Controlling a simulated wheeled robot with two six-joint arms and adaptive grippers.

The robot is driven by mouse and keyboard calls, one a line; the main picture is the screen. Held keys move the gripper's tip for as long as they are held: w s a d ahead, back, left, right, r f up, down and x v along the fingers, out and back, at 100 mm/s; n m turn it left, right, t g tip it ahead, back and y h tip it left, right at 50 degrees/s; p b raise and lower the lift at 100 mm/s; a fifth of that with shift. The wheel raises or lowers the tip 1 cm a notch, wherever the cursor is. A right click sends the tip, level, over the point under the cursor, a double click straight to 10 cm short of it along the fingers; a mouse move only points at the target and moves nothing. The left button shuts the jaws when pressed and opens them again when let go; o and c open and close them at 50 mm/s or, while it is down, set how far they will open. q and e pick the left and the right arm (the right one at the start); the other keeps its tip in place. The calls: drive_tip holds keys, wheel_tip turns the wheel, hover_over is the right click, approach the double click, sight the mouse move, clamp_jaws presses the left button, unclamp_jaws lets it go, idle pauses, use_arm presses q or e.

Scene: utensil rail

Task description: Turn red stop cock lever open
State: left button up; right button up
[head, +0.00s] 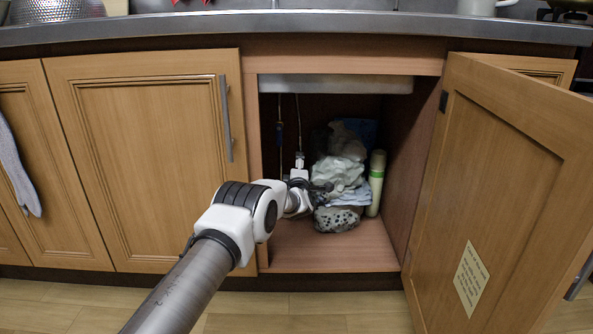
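My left arm reaches from the lower left into the open cupboard under the sink. My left gripper (322,187) is inside, low and near the left side, in front of the pipes. Its fingers look small and dark against the bags, so I cannot tell whether they are open or shut. Thin pipes (299,125) run down the left of the interior to a pale fitting (299,160) just above my wrist. I cannot make out a red lever; it may be hidden behind my wrist or gripper. My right gripper is not in view.
Crumpled bags (342,150) and a speckled bundle (337,219) fill the middle, close to my gripper. A pale green bottle (376,183) stands right of them. The open door (500,190) bounds the right, a closed door (145,150) the left. The front cupboard floor (335,255) is clear.

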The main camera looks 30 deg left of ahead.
use_arm(q)
drive_tip(key=shift+d+n, duration=0.15)
drive_tip(key=shift+n, duration=0.55)
drive_tip(key=shift+w, duration=0.1)
drive_tip(key=o, duration=0.9)
drive_tip(key=v, duration=1.2)
drive_tip(key=shift+f, duration=0.1)
